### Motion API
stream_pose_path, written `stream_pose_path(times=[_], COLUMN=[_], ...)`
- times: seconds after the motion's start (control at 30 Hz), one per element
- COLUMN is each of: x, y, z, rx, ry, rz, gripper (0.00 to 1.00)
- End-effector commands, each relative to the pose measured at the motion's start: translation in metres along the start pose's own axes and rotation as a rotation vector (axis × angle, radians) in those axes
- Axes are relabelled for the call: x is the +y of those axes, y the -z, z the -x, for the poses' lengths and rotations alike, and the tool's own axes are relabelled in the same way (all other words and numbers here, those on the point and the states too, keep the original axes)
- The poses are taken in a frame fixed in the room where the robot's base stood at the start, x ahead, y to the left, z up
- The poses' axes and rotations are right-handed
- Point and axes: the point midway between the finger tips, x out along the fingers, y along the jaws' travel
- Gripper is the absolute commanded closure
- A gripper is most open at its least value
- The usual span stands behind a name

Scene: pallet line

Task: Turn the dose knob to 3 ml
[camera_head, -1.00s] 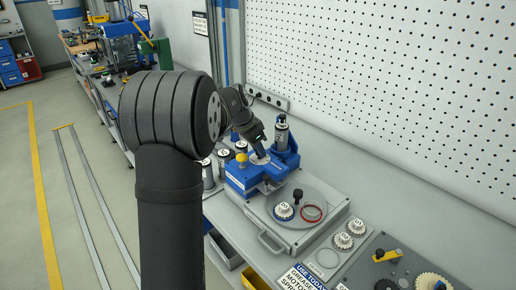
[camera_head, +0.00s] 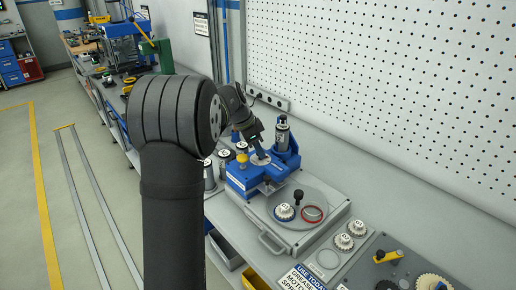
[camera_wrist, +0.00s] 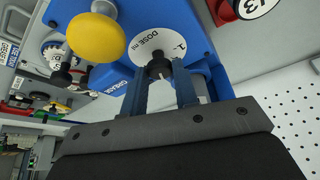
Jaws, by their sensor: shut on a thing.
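The dose knob (camera_wrist: 158,66) is a small dark knob in the middle of a white dial (camera_wrist: 150,44) marked "DOSE ml", on the blue dispenser (camera_head: 242,180). In the wrist view my gripper (camera_wrist: 160,72) is shut on the knob, one blue finger on each side. A "1" shows near the dial's upper right edge; the rest of the scale and the knob's pointer are hidden or too small to read. In the head view my gripper (camera_head: 262,155) reaches down onto the dispenser's top, and the dial is partly covered.
A yellow button (camera_wrist: 96,38) stands beside the dial. A grey canister (camera_head: 282,136) rises behind the dispenser. A pegboard wall (camera_head: 400,80) closes the back.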

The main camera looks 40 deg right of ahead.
Motion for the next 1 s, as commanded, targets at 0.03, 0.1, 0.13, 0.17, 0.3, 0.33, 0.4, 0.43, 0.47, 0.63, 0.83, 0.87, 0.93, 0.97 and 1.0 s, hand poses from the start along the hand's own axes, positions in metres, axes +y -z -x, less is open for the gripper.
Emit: stream_pose_path(times=[0.03,0.1,0.13,0.17,0.3,0.33,0.4,0.43,0.47,0.63,0.83,0.87,0.93,0.97,1.0], x=[0.0,0.0,0.0,0.0,0.0,0.0,0.0,0.0,0.0,-0.001,-0.001,-0.001,-0.001,-0.001,-0.001], y=[-0.001,-0.001,-0.001,-0.001,0.0,0.0,0.0,0.0,0.0,0.0,0.0,0.0,0.0,0.0,0.0], z=[0.0,0.0,0.0,0.0,0.0,0.0,0.001,0.002,0.003,0.027,0.075,0.082,0.1,0.107,0.116], rx=[-0.001,-0.001,-0.001,-0.001,-0.001,-0.001,0.0,0.0,0.0,0.001,0.002,0.002,0.002,0.001,0.001], ry=[-0.001,0.0,0.0,0.0,0.0,0.0,0.0,0.001,0.001,0.004,0.005,0.006,0.005,0.004,0.004], rz=[0.001,0.001,0.001,0.001,0.001,0.001,0.001,0.001,0.001,0.001,0.001,0.001,0.0,0.0,0.0], gripper=[0.67,0.53,0.52,0.52,0.52,0.52,0.52,0.52,0.52,0.52,0.52,0.52,0.52,0.52,0.52])
